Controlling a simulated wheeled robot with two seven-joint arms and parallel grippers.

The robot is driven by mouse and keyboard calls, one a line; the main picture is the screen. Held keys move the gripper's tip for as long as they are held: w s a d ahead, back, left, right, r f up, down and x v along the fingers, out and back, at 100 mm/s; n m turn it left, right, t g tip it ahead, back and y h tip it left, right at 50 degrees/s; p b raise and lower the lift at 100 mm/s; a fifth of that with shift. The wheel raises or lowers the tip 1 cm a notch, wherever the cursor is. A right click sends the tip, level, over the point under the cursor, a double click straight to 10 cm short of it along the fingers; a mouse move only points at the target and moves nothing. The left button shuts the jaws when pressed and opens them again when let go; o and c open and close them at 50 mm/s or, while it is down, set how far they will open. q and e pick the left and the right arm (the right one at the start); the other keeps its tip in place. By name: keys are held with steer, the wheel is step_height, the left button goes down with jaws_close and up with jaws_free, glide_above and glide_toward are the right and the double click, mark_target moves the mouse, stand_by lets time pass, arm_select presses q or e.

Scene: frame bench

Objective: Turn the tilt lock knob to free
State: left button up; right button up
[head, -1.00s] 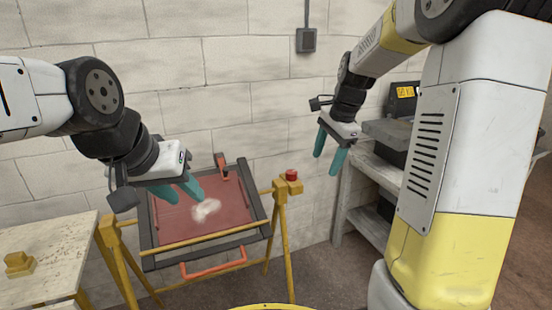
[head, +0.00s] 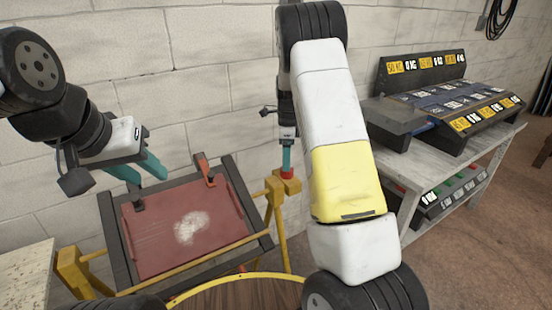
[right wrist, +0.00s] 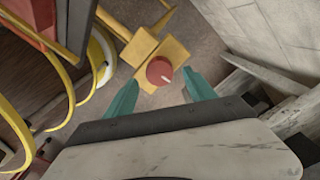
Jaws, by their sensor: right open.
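The red tilt lock knob (head: 287,173) sits on a yellow block at the right end of the yellow stand. In the right wrist view the round knob (right wrist: 159,71) shows a white mark pointing toward its lower right. My right gripper (head: 286,158) is open just above the knob; the wrist view shows its fingertips on either side, slightly short of it, and I cannot tell if they touch. The dark frame with a red panel (head: 160,245) is tilted on the stand. My left gripper (head: 149,177) is open over the frame's upper left side.
A grey bench (head: 405,180) at right carries black racks with yellow labels. A pale table (head: 25,270) is at the left edge. The block wall is close behind the frame. A yellow-rimmed round wooden surface (head: 235,295) is in front.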

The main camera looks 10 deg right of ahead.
mark_target(286, 175)
steer(key=shift+f, duration=2)
steer(key=c, duration=1.4)
